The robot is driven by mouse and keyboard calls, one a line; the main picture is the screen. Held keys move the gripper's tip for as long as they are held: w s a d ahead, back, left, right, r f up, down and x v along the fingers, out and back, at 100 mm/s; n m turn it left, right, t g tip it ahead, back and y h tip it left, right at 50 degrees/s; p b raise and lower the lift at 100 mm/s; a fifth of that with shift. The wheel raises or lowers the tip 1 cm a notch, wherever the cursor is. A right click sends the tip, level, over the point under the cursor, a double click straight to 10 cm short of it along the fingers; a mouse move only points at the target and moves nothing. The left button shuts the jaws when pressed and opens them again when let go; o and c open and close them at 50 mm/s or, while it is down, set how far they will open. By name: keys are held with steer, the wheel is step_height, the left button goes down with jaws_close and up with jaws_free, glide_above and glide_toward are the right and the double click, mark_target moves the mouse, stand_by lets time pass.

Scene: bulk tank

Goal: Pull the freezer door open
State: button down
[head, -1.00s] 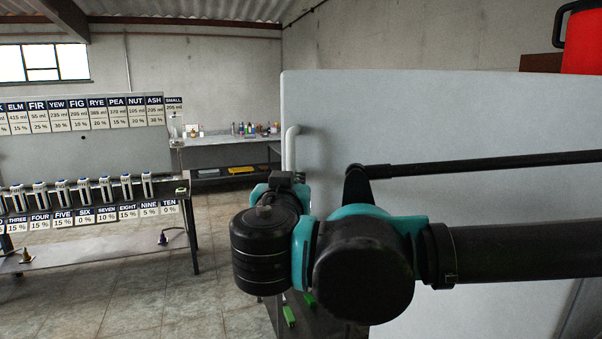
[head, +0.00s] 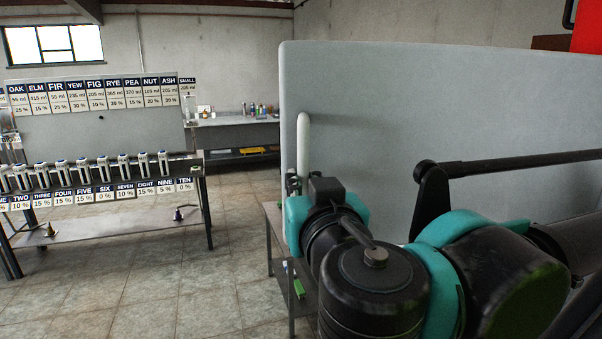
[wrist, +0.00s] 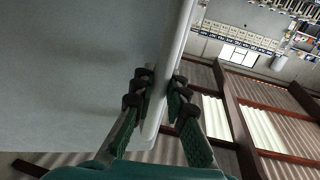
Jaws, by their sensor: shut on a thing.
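The freezer door (head: 390,120) is a large pale grey panel filling the right half of the head view. Its white upright bar handle (head: 303,140) stands out near the panel's left edge. My gripper (head: 293,182) is at the handle's lower part, mostly hidden behind my wrist. In the wrist view the handle (wrist: 178,60) runs between the fingers of my gripper (wrist: 160,98), which are closed around it near its end. The door face (wrist: 80,70) fills the left of that view. I cannot tell from these frames how far the door stands open.
A rack (head: 100,222) with several dispensers and number labels stands at left. A label board (head: 100,118) is behind it. A bench (head: 235,122) with bottles stands at the back. A low table (head: 275,230) is beside my wrist. The tiled floor between is clear.

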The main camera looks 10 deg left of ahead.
steer(key=shift+n+y, duration=0.4)
steer(key=shift+y, duration=0.2)
steer(key=shift+a+v, duration=0.2)
steer(key=shift+v, duration=2.15)
steer(key=shift+s+r, duration=0.15)
steer(key=c, duration=1.5)
jaws_free()
step_height(320, 180, up, 10)
